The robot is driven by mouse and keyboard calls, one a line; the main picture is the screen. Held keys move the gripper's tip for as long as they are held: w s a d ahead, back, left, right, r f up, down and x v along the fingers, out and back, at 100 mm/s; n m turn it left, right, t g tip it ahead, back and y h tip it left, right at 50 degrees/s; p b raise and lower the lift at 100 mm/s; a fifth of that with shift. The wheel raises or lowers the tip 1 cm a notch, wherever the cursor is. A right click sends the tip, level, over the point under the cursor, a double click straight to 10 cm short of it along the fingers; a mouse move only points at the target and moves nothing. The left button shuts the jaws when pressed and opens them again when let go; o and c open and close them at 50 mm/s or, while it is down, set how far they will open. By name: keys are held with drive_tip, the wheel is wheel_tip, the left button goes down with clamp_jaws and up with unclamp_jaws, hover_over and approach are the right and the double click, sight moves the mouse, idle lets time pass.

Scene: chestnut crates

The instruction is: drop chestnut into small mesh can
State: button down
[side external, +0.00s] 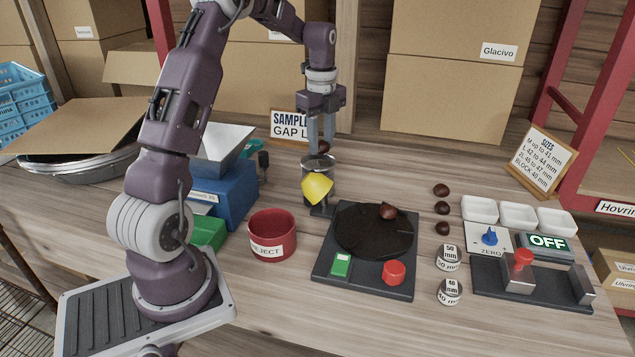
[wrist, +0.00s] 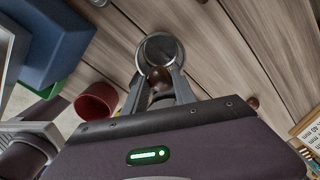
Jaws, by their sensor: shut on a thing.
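My gripper (side external: 321,143) is shut on a dark brown chestnut (side external: 322,148). The fingers point down, and the chestnut is between their tips. A small grey mesh can (side external: 306,168) stands below, with the chestnut just above its rim in the side view. A yellow piece (side external: 317,188) covers part of the can's front. In the wrist view my gripper (wrist: 160,78) holds the chestnut (wrist: 158,84) by the can's round opening (wrist: 160,46). The exact gap between chestnut and rim is hard to tell.
A red REJECT bin (side external: 273,236) stands to the left of a black plate (side external: 323,268) with a dark round pad bearing another chestnut (side external: 388,211). Several chestnuts (side external: 442,208) lie to the right. A blue machine (side external: 233,190) stands to the left, and a sample sign (side external: 289,126) behind.

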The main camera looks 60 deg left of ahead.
drive_tip(key=shift+f, duration=1.7)
drive_tip(key=c, duration=0.9)
unclamp_jaws()
wheel_tip(320, 180, up, 7)
drive_tip(key=shift+r, duration=0.1)
